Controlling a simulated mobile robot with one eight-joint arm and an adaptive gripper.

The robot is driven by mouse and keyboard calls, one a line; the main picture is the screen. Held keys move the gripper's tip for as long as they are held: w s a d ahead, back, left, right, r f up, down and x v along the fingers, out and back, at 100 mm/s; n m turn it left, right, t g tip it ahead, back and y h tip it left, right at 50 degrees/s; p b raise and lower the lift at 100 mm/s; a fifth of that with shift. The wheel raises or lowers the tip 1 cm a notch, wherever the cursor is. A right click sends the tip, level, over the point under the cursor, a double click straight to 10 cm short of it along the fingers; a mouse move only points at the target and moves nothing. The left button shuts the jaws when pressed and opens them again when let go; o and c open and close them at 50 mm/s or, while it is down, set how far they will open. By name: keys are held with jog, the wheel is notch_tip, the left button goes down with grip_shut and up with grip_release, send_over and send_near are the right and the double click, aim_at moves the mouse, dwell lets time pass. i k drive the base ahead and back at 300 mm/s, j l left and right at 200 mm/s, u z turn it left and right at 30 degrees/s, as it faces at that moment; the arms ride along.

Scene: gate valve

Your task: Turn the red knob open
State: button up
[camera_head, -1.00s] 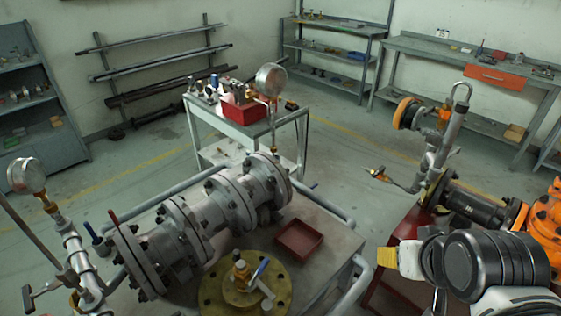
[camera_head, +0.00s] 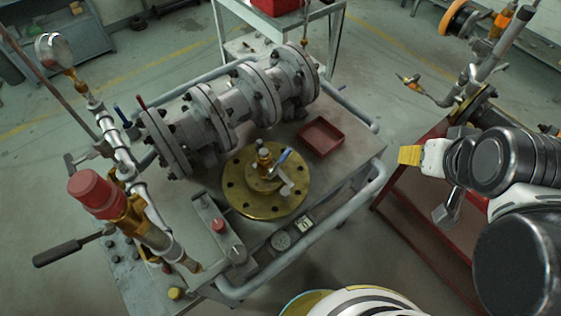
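A small red knob (camera_head: 218,225) sits on top of a grey box at the front of the metal bench. A larger red cylinder (camera_head: 97,192) caps the brass-fitted pipe at the left; I cannot tell for sure which red part the task means. My gripper (camera_head: 428,180) is at the right, well away from both red parts. A white piece with a ridged yellow tip and a grey metal piece show at its end. Nothing is seen held, and I cannot tell how far its fingers are apart.
A large flanged grey valve body (camera_head: 232,108) lies across the bench (camera_head: 345,155). A brass flange (camera_head: 240,195) with a blue-handled valve and a red tray (camera_head: 321,137) are between the knob and my gripper. A tubular rail (camera_head: 330,235) borders the bench front. A gauge (camera_head: 54,50) stands at left.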

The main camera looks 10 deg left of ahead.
aim_at(219, 224)
jog(key=k+u, duration=0.1)
jog(key=u, duration=0.3)
jog(key=j+u, duration=0.1)
jog(key=u, duration=0.3)
jog(key=k+u, duration=0.1)
jog(key=u, duration=0.35)
jog(key=j+u, duration=0.15)
jog(key=u, duration=0.25)
